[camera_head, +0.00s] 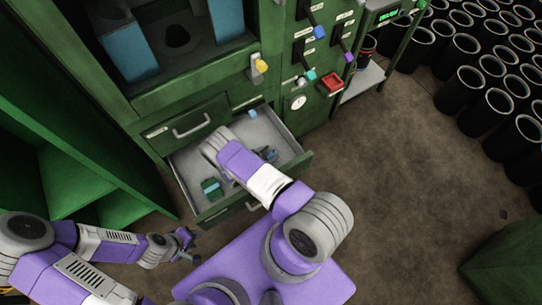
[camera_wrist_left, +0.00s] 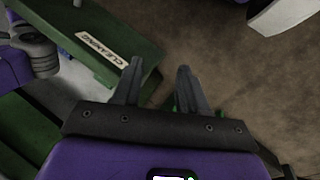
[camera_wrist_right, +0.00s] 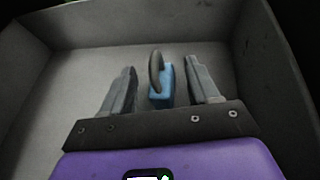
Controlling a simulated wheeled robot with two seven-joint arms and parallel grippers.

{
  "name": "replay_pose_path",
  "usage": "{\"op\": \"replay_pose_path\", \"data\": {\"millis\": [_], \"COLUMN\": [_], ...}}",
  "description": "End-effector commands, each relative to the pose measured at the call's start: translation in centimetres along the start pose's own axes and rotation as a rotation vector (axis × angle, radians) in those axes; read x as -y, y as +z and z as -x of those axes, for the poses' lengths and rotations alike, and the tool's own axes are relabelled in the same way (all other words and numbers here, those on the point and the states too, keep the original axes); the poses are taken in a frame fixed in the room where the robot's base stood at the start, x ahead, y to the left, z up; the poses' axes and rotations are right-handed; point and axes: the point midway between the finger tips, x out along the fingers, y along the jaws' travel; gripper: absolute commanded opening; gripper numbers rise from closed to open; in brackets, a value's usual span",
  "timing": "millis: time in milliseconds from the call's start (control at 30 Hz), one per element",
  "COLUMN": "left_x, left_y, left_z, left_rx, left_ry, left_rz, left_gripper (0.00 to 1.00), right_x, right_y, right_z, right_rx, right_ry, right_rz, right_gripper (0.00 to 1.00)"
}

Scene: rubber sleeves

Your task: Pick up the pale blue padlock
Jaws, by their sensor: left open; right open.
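The pale blue padlock (camera_wrist_right: 161,98) with a dark shackle is in a grey-lined drawer. In the right wrist view it appears between the two fingers of my right gripper (camera_wrist_right: 161,68), which is open with a gap on both sides. I cannot tell its depth relative to the fingertips. In the head view my right arm reaches over the open drawer (camera_head: 292,148) and largely hides the gripper. A small pale blue thing (camera_head: 253,113) shows near the drawer's back; I cannot tell if it is the same padlock. My left gripper (camera_wrist_left: 160,68) is open and empty, outside the drawer front.
The green cabinet (camera_head: 190,92) has closed drawers above and coloured knobs to the right. A small teal and green thing (camera_head: 212,187) lies at the drawer's front left. Green shelves (camera_head: 75,180) stand at left.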

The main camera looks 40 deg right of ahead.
Motion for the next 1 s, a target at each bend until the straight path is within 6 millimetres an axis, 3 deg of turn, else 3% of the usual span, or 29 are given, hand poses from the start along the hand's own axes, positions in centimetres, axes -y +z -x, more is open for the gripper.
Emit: {"op": "replay_pose_path", "data": {"millis": [267,633,1000], "left_x": [0.01,0.02,-0.15], "left_y": [0.0,0.01,0.02], "left_z": [-0.03,-0.03,0.41], "left_rx": [0.0,0.0,0.0], "left_ry": [0.0,0.0,0.0], "left_rz": [0.0,0.0,0.0], "left_gripper": [0.43,0.43,0.43], "right_x": [-0.03,-0.03,-0.1], "right_y": [0.05,0.03,0.86], "right_z": [-0.22,-0.19,0.17], "right_rx": [0.0,0.0,0.0], "right_ry": [0.0,0.0,0.001], "right_rz": [-0.001,-0.001,-0.001], "right_gripper": [0.57,0.0,0.0]}}
